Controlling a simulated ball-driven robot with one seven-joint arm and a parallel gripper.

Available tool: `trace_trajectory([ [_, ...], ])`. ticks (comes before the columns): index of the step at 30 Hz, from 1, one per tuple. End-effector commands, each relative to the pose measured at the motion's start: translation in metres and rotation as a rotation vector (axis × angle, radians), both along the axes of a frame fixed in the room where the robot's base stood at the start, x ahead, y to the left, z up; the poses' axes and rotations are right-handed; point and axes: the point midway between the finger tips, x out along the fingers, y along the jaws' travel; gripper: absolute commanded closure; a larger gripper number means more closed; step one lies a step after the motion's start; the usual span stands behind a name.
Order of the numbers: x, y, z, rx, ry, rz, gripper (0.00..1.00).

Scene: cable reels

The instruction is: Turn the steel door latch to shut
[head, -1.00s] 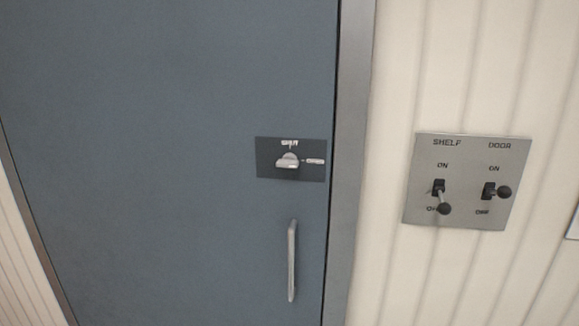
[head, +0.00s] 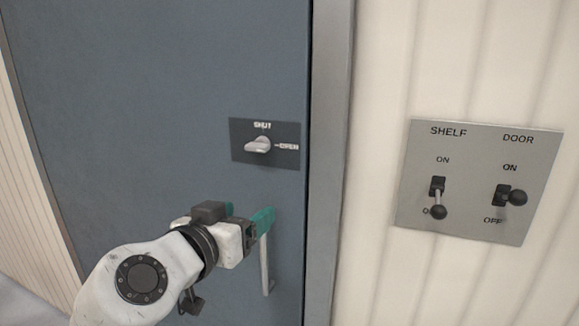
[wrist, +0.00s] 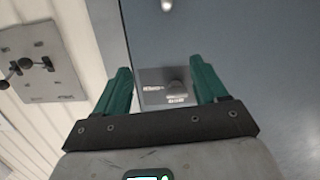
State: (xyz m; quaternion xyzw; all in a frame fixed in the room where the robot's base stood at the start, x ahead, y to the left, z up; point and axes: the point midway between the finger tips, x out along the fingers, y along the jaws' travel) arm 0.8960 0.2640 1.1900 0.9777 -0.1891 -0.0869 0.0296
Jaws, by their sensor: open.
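The steel door latch (head: 257,146) is a small pale knob on a dark plate (head: 238,154) on the blue-grey door. SHUT is printed above it and OPEN to its right. The knob lies roughly level, more in line with OPEN than with SHUT. My gripper (head: 246,213) has teal fingers and is below the latch, in front of the upper part of the door handle. In the wrist view, my gripper (wrist: 160,68) is open and empty, with the latch (wrist: 178,88) showing between the fingers, upside down. They look apart; the exact gap cannot be told.
The upright door handle (head: 265,265) is partly hidden behind my gripper. The door frame (head: 328,150) runs right of the plate. A switch panel (head: 475,215) with SHELF and DOOR levers is on the ribbed wall at right. The door above the latch is clear.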

Motion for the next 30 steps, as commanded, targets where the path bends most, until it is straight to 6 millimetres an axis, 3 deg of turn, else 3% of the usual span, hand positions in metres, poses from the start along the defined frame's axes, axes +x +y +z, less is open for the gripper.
trace_trajectory([
  [1,-0.005,0.020,0.024,0.009,-0.053,0.010,0.28],
  [3,-0.011,0.038,0.049,0.017,-0.113,0.017,0.28],
  [7,-0.019,0.056,0.076,0.027,-0.173,0.022,0.28],
  [14,-0.002,0.051,0.082,0.028,-0.184,0.020,0.28],
  [24,0.055,0.029,0.081,0.027,-0.181,0.020,0.28],
  [30,0.075,0.022,0.081,0.028,-0.181,0.022,0.28],
])
